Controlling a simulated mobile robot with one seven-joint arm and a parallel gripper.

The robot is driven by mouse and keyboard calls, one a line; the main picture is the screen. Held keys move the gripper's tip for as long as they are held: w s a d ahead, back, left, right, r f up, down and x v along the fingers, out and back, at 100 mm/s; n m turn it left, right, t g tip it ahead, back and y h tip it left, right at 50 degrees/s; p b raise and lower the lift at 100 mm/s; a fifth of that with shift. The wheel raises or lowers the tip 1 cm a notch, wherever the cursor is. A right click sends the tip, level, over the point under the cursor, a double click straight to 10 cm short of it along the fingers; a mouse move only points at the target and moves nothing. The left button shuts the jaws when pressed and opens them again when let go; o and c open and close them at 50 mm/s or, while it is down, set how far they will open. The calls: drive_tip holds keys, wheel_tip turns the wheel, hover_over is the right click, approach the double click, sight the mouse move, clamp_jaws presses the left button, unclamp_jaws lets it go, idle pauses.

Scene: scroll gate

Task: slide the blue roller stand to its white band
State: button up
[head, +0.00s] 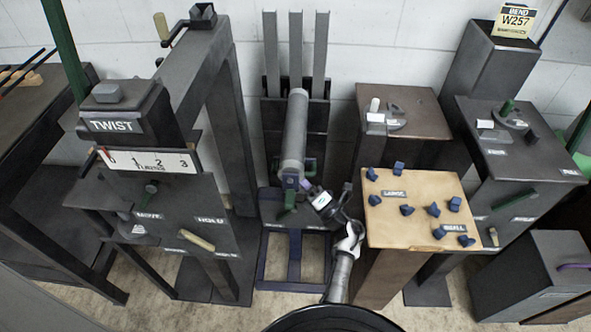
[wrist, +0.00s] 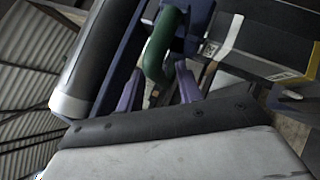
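The blue roller stand (head: 294,258) is a dark-blue frame carrying a long grey roller (head: 295,130) that leans upright in the middle of the head view. A green handle (head: 289,200) sits at the roller's lower end. My gripper (head: 306,186) is just right of this handle. In the wrist view, my gripper's purple fingers (wrist: 159,70) are apart, with the curved green handle (wrist: 160,46) between and just beyond their tips. Contact cannot be told. A white band (wrist: 230,36) crosses a dark surface right of the handle in the wrist view.
A dark twist station (head: 112,126) stands left. A tan sorting table (head: 415,225) with several blue pieces stands close right of my arm. Three grey uprights (head: 296,45) rise behind the roller. Bare floor (head: 232,318) shows in front.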

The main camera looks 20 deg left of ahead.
drive_tip(key=shift+w+a+r, duration=0.2)
drive_tip(key=shift+w+a, duration=0.05)
drive_tip(key=shift+a, duration=0.3)
drive_tip(key=shift+c, duration=0.2)
clamp_jaws()
wheel_tip(320, 180, down, 8)
drive_tip(key=b, duration=0.8)
